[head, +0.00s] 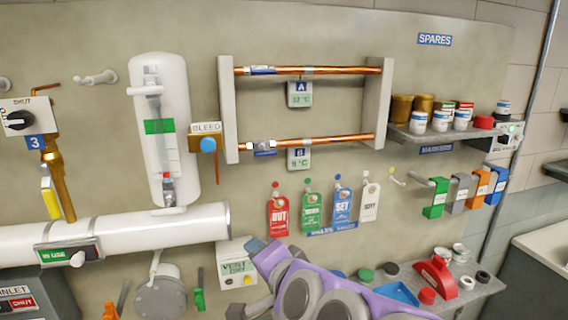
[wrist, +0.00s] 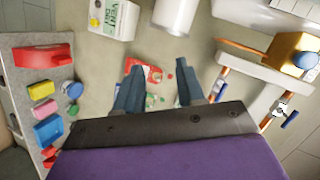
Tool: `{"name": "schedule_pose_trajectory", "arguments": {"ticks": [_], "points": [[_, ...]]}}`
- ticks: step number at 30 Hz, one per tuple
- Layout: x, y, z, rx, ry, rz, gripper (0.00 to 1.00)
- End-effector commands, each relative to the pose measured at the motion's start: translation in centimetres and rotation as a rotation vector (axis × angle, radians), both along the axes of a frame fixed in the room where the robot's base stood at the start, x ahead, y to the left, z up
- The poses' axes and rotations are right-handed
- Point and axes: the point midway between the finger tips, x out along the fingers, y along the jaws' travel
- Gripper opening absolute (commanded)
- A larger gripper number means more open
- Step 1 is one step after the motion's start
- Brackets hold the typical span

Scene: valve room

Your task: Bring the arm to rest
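My purple arm (head: 318,288) reaches in from the bottom of the head view, in front of the wall panel and below the hanging tags. My gripper shows in the wrist view (wrist: 160,78), its two blue-grey fingers spread well apart. Nothing is held between them. The red tag (wrist: 152,74) shows beyond the gap, on the wall.
Four tags, one of them a red OUT tag (head: 278,214), hang above my arm. A lower shelf (head: 470,285) with a red object (head: 436,278) and a blue tray (head: 398,294) is right of it. The VENT box (head: 236,264) and white pipe (head: 150,232) are left.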

Motion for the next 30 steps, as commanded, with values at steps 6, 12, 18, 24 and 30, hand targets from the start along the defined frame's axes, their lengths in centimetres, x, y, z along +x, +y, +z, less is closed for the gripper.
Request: {"name": "schedule_pose_trajectory", "arguments": {"ticks": [6, 12, 18, 24, 30], "points": [[-5.9, -3.3, -11.6, -0.376, 0.209, 0.205, 0.39], [-13.6, -9.0, -20.7, -0.664, 0.479, 0.398, 0.39], [-22.0, -15.1, -26.0, -0.836, 0.771, 0.566, 0.39], [-27.0, -18.1, -27.4, -0.886, 0.944, 0.657, 0.39], [-27.8, -18.6, -27.4, -0.892, 0.972, 0.674, 0.39]]}}
